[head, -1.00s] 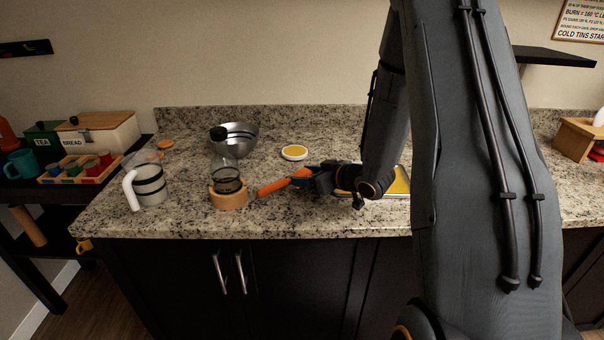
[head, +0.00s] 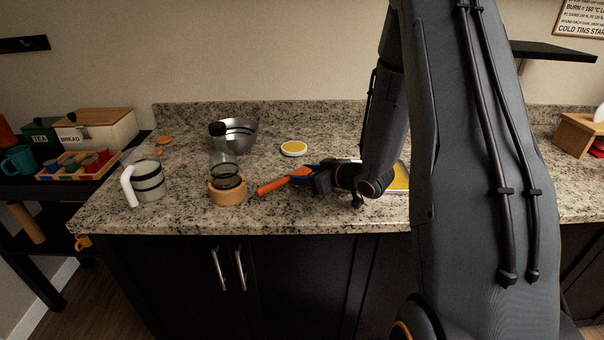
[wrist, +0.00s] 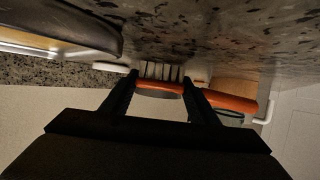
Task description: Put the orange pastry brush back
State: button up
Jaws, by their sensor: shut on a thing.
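My gripper (head: 312,179) is low over the front of the granite counter, right of the wooden-collared glass carafe (head: 228,189). It is shut on the orange pastry brush (head: 272,187), whose handle points left toward the carafe and stays clear of the counter's front edge. In the wrist view the brush's orange handle (wrist: 232,102) crosses between the fingertips (wrist: 160,88) and sticks out to the right. Pale strips show just beyond the fingers; I cannot tell if they are bristles. The gripper hides part of the brush in the head view.
A steel bowl (head: 240,140) and a round yellow-topped dish (head: 293,148) are behind. A yellow-surfaced tray (head: 399,178) lies partly behind my arm. Counter between dish and carafe is clear.

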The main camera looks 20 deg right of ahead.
jog(key=shift+f, duration=0.15)
jog(key=o, duration=1.2)
jog(key=shift+s+d, duration=0.1)
jog(key=b+v, duration=0.1)
jog(key=v, duration=0.6)
jog(key=shift+s+d+r+b, duration=0.1)
jog(key=shift+s+r+b, duration=0.15)
jog(key=shift+b, duration=0.1)
jog(key=shift+w+g+h, duration=0.3)
jog(key=shift+g+h, duration=0.1)
jog(key=shift+h, duration=0.4)
jog(key=shift+m+h, duration=0.5)
jog(key=shift+h, duration=0.2)
jog(key=s+g+h, duration=0.1)
jog(key=s+a+m+g+h, duration=0.1)
jog(key=s, duration=0.1)
jog(key=s+m+g+h, duration=0.1)
jog(key=s, duration=0.1)
jog(key=shift+s+a+r+g, duration=0.1)
jog(key=shift+a+r+g, duration=0.05)
jog(key=shift+r+g, duration=0.15)
jog(key=shift+s+a+f+m+g, duration=0.1)
jog(key=shift+s+a+m+g, duration=0.3)
jog(key=shift+s+a+g, duration=1.6)
jog(key=shift+s+a+f+m+g, duration=0.15)
jog(key=shift+s+a+m, duration=0.4)
jog(key=shift+s, duration=2.9)
jog(key=shift+s+a+f+m+g, duration=0.1)
jog(key=shift+s+a+m+g, duration=0.15)
jog(key=shift+s+a+g, duration=1.8)
